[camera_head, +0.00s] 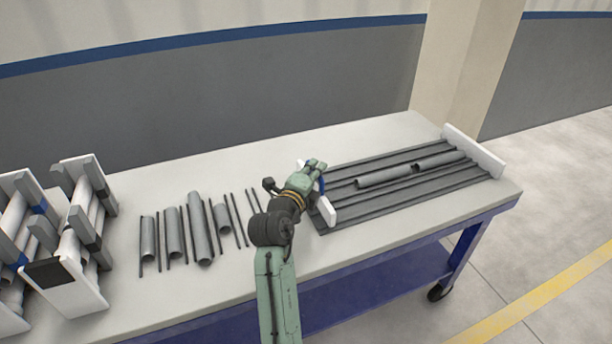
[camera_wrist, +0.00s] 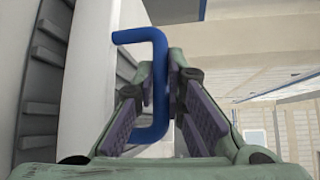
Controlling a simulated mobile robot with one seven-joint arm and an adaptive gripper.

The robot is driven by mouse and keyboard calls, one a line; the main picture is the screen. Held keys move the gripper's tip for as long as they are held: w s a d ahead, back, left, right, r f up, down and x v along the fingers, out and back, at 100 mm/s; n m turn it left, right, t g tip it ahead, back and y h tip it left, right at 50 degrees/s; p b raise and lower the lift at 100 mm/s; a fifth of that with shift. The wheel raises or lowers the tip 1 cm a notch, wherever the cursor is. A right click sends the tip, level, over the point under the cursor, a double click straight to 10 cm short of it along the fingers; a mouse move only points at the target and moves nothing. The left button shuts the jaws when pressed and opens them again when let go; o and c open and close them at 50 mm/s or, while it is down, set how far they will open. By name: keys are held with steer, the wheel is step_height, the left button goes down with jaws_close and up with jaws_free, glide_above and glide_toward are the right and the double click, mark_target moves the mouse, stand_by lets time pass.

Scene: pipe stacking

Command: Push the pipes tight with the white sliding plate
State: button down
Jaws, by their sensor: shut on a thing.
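The white sliding plate (camera_head: 327,212) stands across the left end of the dark grooved rack (camera_head: 350,214), partly hidden by my gripper. Its blue handle (camera_head: 321,187) faces left, and it also shows in the wrist view (camera_wrist: 160,60). My gripper (camera_head: 318,170) is at the plate, shut on the handle's bar; its fingers (camera_wrist: 165,112) are on both sides of it in the wrist view. Two grey pipes lie end to end along the rack: a left pipe (camera_head: 384,177) and a right pipe (camera_head: 440,160). The left pipe is apart from the sliding plate.
A white end plate (camera_head: 474,150) closes the rack's right end. Several grey pipes and thin rods (camera_head: 199,228) lie on the table (camera_head: 215,300) left of my arm. White and grey stands (camera_head: 70,285) with pipes are at the far left. A wall is behind the table.

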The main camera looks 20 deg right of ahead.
steer(key=d+b, duration=0.1)
steer(key=d, duration=0.5)
steer(key=d+b, duration=0.1)
steer(key=d, duration=0.5)
steer(key=d+b, duration=0.1)
steer(key=d, duration=0.5)
steer(key=shift+w, duration=0.25)
steer(key=c, duration=1.9)
jaws_free()
steer(key=shift+d, duration=0.1)
steer(key=shift+o, duration=1.2)
steer(key=v, duration=1.2)
steer(key=shift+r, duration=0.15)
